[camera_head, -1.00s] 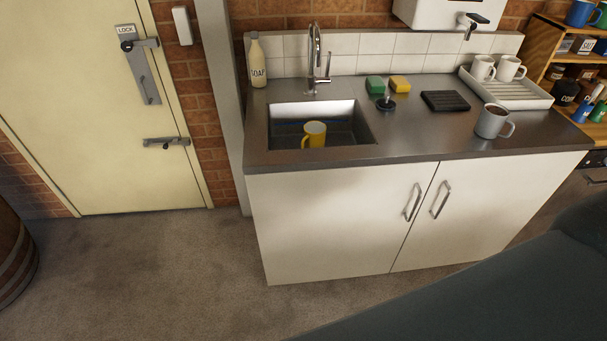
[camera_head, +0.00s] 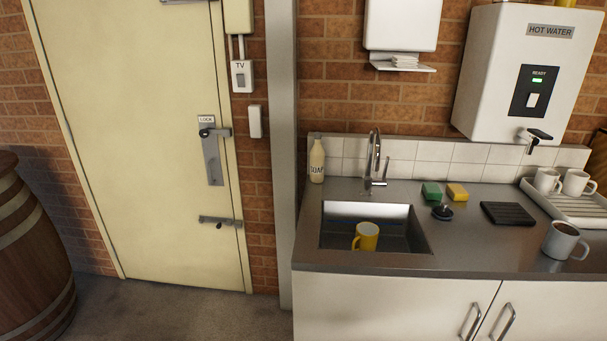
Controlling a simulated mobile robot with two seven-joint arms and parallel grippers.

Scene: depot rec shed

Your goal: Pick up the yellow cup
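The yellow cup (camera_head: 366,237) stands upright in the sink basin (camera_head: 340,237), in the lower middle of the head view. Its handle points to the left. The sink is set in the left part of a grey metal counter (camera_head: 470,250). The chrome tap (camera_head: 375,165) rises behind the basin, above and behind the cup. Neither of my grippers shows in this view.
A soap bottle (camera_head: 317,160) stands left of the tap. A green sponge (camera_head: 431,193), a yellow sponge (camera_head: 457,192), a black plug (camera_head: 442,212), a black mat (camera_head: 508,213) and a grey mug (camera_head: 563,241) are on the counter. A barrel (camera_head: 30,250) stands at left.

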